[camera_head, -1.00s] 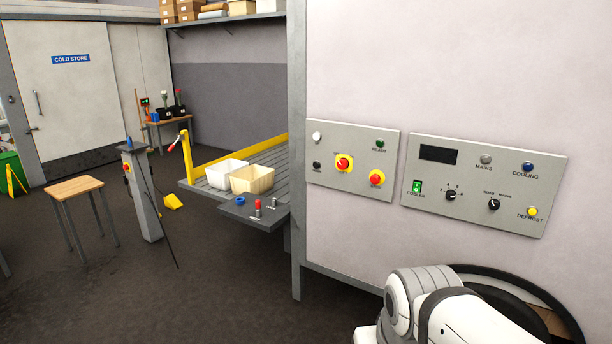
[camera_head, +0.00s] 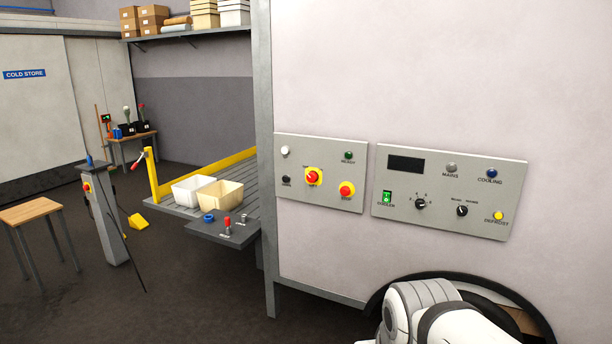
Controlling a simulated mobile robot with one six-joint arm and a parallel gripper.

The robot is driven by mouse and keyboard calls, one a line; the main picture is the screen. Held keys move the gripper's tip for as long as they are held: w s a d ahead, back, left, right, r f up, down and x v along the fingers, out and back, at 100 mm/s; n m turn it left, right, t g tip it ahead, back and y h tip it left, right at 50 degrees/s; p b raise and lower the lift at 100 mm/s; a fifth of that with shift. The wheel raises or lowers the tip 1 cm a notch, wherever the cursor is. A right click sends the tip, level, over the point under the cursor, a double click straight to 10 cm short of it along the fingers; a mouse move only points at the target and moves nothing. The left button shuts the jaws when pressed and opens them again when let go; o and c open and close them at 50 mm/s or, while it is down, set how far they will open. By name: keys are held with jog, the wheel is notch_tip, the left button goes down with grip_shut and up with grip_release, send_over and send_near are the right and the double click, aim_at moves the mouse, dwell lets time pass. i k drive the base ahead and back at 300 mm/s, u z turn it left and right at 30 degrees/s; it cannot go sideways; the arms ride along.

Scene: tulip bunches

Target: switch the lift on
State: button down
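The lamps look unlit. Behind the wall's left edge is a grey slatted platform (camera_head: 178,218) with a yellow rail; I cannot tell for certain that it is the lift. My white arm shows at the bottom right, but my gripper is out of view.
A second panel (camera_head: 442,238) to the right has a green COOLER switch (camera_head: 387,197), knobs and lamps. A grey pedestal (camera_head: 111,220) with a red and yellow switch stands left of the platform. White and cream crates (camera_head: 220,196) sit on the platform. A wooden stool (camera_head: 28,211) stands at left.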

aim_at(312, 177)
jog(key=z, duration=0.1)
jog(key=i, duration=2.25)
jog(key=z, duration=0.3)
